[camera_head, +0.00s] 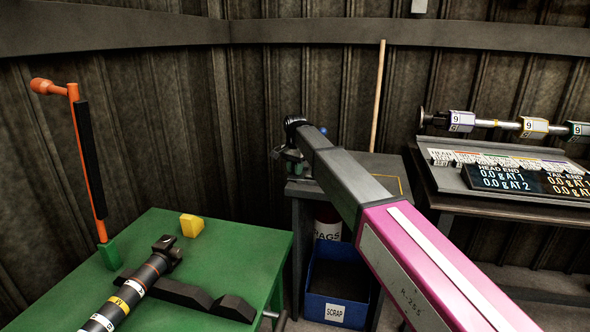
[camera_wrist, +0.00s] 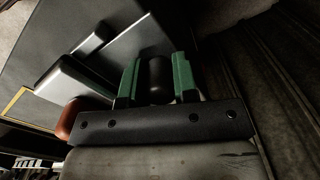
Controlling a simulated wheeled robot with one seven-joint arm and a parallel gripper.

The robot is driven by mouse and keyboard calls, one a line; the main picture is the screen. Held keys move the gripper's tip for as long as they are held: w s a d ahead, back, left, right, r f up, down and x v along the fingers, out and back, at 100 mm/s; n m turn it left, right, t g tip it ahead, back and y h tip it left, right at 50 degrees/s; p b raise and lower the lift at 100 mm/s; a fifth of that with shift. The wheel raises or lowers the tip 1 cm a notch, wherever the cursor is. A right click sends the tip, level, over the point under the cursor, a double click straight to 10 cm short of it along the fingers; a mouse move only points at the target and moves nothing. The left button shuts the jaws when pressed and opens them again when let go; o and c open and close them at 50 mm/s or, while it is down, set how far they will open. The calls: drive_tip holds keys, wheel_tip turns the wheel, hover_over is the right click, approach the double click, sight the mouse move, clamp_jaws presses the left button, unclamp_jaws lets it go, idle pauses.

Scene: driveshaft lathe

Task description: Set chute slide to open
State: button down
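I cannot pick out the chute slide for certain. In the wrist view, a dark rounded knob-like piece (camera_wrist: 158,80) shows between the green fingers of my gripper (camera_wrist: 155,78). The fingers stand apart, with a narrow gap on the piece's left side; whether the right finger touches it is unclear. Pale grey blocks (camera_wrist: 85,85) and a reddish rounded end (camera_wrist: 71,117) lie to the left of the fingers. In the head view, my gripper (camera_head: 289,157) is small and dark beside the left edge of the grey cabinet (camera_head: 345,172); my arm partly hides the cabinet top.
A green table (camera_head: 225,240) at the left holds a banded shaft (camera_head: 128,294), a yellow block (camera_head: 191,225) and an orange lever (camera_head: 88,165). A blue scrap bin (camera_head: 336,286) stands below the cabinet. A bench with a display (camera_head: 515,180) is at the right. The corrugated wall is close behind.

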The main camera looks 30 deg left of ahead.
drive_tip(key=s+a, duration=0.1)
drive_tip(key=a, duration=0.6)
drive_tip(key=shift+s, duration=0.2)
drive_tip(key=c, duration=0.9)
unclamp_jaws()
wheel_tip(320, 180, up, 11)
drive_tip(key=shift+f, duration=0.1)
drive_tip(key=shift+s, duration=0.1)
